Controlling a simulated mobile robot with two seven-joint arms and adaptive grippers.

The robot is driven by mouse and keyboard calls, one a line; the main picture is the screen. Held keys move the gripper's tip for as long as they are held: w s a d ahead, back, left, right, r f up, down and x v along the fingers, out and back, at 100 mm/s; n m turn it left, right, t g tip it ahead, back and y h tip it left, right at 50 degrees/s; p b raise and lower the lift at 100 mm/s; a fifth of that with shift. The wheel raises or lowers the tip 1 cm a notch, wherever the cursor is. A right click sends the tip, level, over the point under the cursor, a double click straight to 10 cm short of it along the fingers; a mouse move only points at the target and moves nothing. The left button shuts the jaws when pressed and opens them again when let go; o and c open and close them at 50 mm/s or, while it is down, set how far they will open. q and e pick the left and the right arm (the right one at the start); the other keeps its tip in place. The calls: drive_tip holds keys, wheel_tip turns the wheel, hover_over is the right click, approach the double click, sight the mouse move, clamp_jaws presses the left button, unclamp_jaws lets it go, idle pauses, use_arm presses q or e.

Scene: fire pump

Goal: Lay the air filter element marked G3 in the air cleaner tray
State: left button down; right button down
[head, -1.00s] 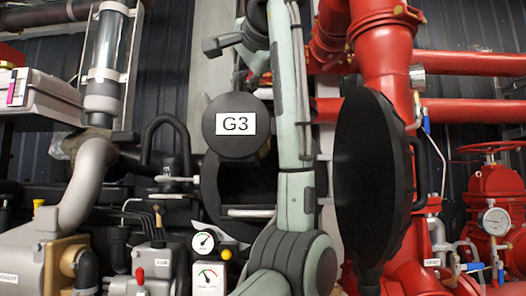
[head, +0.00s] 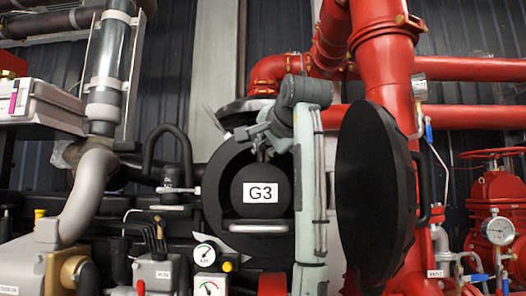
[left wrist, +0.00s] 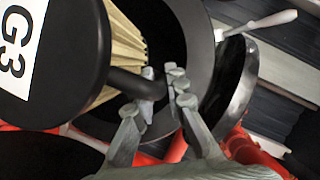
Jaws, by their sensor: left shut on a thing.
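The air filter element G3 (head: 245,205) shows its round black end cap and white label, upright, in front of or inside the round black air cleaner housing (head: 216,190). In the left wrist view the filter (left wrist: 62,70) has cream pleats and a black handle (left wrist: 138,84). My left gripper (head: 262,148) is above the filter and shut on that handle; the fingers show in the wrist view (left wrist: 152,92). The pale bar of the tray (head: 258,227) lies just under the end cap; I cannot tell whether they touch. My right gripper is out of view.
The open black round cover (head: 375,195) stands right of the housing, close to my arm. Red pipes (head: 385,70) rise behind it. A grey hose (head: 75,195) and gauges (head: 204,253) are left and below.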

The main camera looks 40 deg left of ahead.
use_arm(q)
drive_tip(key=c, duration=2)
unclamp_jaws()
drive_tip(key=shift+f, duration=0.1)
drive_tip(key=o, duration=0.4)
drive_tip(key=shift+o, duration=0.2)
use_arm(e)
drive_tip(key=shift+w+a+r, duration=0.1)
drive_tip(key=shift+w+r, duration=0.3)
